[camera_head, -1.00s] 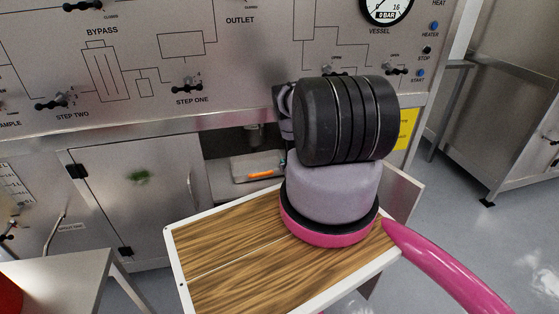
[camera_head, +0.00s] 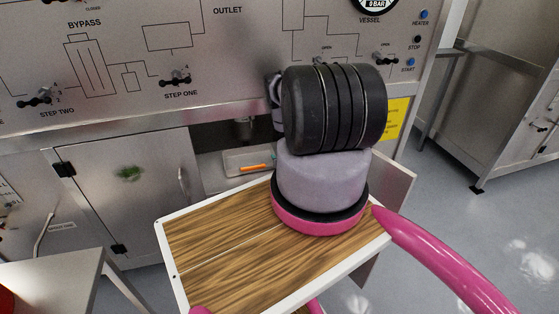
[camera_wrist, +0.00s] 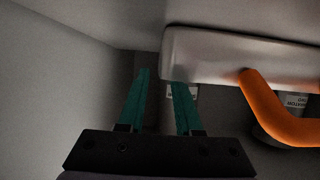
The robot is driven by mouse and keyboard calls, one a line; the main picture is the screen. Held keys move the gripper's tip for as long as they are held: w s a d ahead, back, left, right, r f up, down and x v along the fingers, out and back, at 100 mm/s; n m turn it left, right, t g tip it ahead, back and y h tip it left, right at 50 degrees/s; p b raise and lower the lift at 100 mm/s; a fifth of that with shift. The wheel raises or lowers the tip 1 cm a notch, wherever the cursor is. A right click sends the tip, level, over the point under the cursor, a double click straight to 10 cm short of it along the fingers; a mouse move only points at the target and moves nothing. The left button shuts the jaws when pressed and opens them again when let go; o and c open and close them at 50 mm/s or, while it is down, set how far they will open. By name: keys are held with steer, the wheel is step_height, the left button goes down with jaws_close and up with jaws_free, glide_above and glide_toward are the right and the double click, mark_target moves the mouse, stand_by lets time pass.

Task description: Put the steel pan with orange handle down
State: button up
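The steel pan (camera_wrist: 235,58) fills the upper right of the wrist view, with its curved orange handle (camera_wrist: 275,108) below it. In the head view, the pan (camera_head: 232,162) appears low in the recess under the panel, its orange handle (camera_head: 256,168) showing as a short strip. My gripper (camera_wrist: 161,78) has two teal fingers standing apart with nothing visible between them. They are left of the orange handle. The right fingertip is close to the pan's left end; I cannot tell whether they touch. My arm hides the gripper in the head view.
The steel panel (camera_head: 110,60) with valves stands above the recess. A closed cabinet door (camera_head: 130,185) is left of it. A wall (camera_wrist: 60,80) runs close along the left of my gripper. A white table (camera_head: 50,280) stands at lower left. Open floor (camera_head: 430,200) lies right.

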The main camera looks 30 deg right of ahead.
steer(key=v, duration=0.8)
steer(key=shift+s+a+r, duration=0.15)
steer(key=shift+a+r, duration=0.05)
steer(key=shift+r, duration=0.05)
